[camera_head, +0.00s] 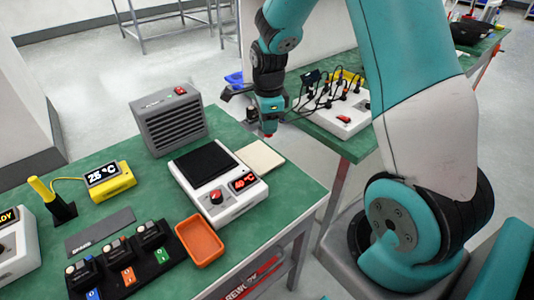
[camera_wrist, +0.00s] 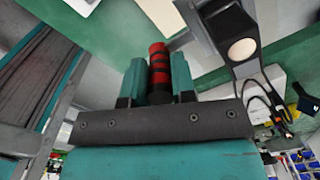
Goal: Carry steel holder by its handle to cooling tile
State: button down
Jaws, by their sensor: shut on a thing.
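My gripper (camera_head: 268,126) is over the back right part of the green bench, near its edge. In the wrist view its teal jaws (camera_wrist: 157,85) are shut on an upright red and black banded handle (camera_wrist: 158,62). Only a small red bit of it shows below the jaws in the head view. The body of the steel holder cannot be made out. The cooling tile is likely the bare cream slab (camera_head: 262,157), flat on the bench just below my gripper in the picture. The gripper looks raised above it.
A hotplate (camera_head: 222,186) reading 40 °C stands left of the slab. A grey fan unit (camera_head: 170,118) stands behind. An orange tray (camera_head: 200,241) and black module rack (camera_head: 120,262) are in front. Another bench holds a cabled white box (camera_head: 345,120). A dark grey part (camera_wrist: 232,42) shows beside my jaws.

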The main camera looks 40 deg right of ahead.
notch_tip(320, 180, down, 11)
jog(key=shift+r, duration=0.1)
dwell(0.3)
jog(key=c, duration=0.9)
grip_release()
jog(key=shift+c, duration=0.2)
